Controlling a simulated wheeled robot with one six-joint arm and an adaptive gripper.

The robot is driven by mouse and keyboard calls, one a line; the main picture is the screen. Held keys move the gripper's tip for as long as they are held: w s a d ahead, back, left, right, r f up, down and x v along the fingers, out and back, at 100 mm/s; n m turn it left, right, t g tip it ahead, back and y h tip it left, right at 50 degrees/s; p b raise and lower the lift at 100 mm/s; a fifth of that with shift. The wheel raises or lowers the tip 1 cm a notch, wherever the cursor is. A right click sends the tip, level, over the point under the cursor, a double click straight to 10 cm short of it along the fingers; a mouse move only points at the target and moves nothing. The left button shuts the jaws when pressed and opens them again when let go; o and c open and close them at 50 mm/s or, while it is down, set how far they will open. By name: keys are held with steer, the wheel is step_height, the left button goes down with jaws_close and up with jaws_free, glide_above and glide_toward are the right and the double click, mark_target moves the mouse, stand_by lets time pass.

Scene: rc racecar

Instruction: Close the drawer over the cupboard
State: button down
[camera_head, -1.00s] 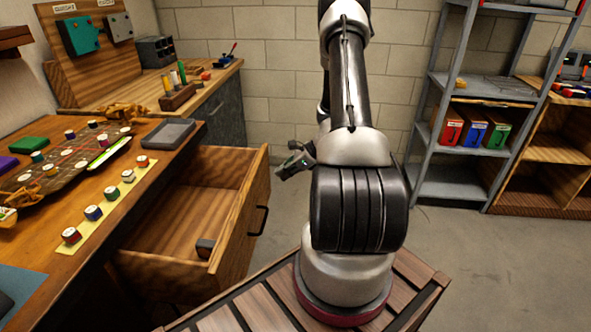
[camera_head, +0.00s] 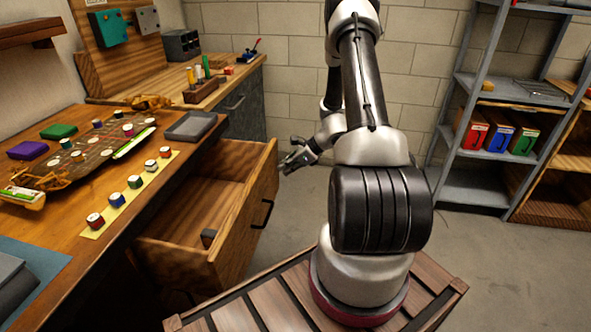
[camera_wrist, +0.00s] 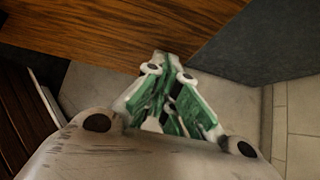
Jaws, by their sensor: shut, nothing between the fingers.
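The wooden drawer (camera_head: 232,225) stands pulled out from under the workbench, at the left in the head view. It has a dark handle (camera_head: 268,213) on its front and a small dark block (camera_head: 208,238) inside. My gripper (camera_head: 287,168) is beyond the far front corner of the drawer, near its front panel. In the head view I cannot tell if it touches. In the wrist view my gripper (camera_wrist: 165,60) has its green-sided fingers together and empty, and its tips point toward a brown wooden surface (camera_wrist: 130,30) at the top.
The workbench (camera_head: 150,195) carries spools, a grey tray (camera_head: 190,126) and other small items. A grey cabinet (camera_head: 245,108) stands behind the drawer. A metal shelf (camera_head: 470,188) stands at the right. Floor shows between the drawer and shelf.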

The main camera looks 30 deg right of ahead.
steer(key=w+a, duration=1.5)
steer(key=shift+w, duration=0.15)
steer(key=shift+w+a, duration=0.15)
steer(key=shift+a, duration=0.1)
steer(key=shift+w+r, duration=0.1)
